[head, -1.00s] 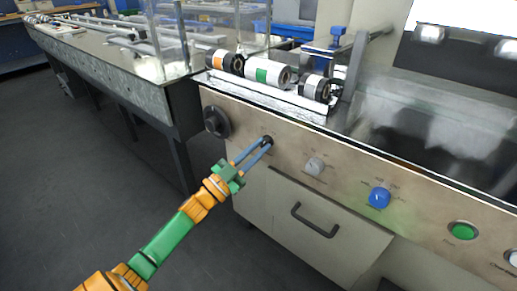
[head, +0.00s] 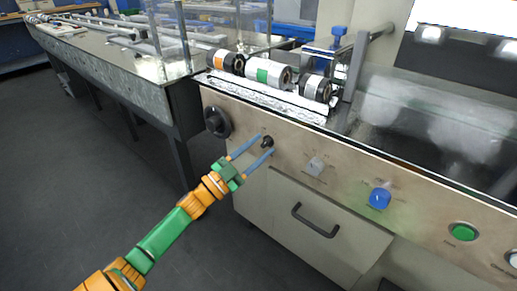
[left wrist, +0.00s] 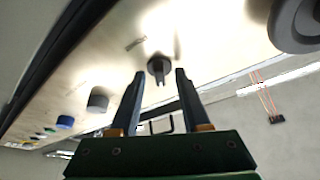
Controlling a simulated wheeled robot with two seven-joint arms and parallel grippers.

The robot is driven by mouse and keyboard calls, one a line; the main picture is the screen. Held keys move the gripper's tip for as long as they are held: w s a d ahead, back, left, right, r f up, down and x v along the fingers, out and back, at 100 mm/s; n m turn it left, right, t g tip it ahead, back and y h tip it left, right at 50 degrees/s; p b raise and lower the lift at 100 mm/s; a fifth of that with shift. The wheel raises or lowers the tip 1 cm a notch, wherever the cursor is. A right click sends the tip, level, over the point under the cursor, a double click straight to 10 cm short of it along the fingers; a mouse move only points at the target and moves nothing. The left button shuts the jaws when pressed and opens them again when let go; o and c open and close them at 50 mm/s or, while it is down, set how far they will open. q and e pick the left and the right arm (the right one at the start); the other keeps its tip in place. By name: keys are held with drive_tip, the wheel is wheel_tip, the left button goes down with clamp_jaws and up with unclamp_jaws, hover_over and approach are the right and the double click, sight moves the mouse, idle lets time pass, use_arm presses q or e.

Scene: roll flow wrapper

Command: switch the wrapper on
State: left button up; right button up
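The wrapper's beige front panel (head: 345,172) carries a small black switch knob (head: 267,142) near its left end. My left gripper (head: 265,145) is open in front of this knob, one finger on each side of it. In the left wrist view the knob (left wrist: 158,68) sits just beyond and between the spread fingertips (left wrist: 161,75), with a visible gap on both sides. Its pointer bar points toward the gripper's palm in that view. The panel's markings are too small to read. My right gripper is in neither view.
A large dark round knob (head: 217,122) is left of the switch. A grey knob (head: 314,166), a blue knob (head: 380,198) and a green button (head: 463,232) are to the right. A drawer handle (head: 314,220) is below. Rollers (head: 267,73) lie above the panel.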

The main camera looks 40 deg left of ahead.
use_arm(q)
drive_tip(key=shift+s, duration=0.1)
drive_tip(key=v, duration=0.7)
drive_tip(key=shift+a, duration=0.1)
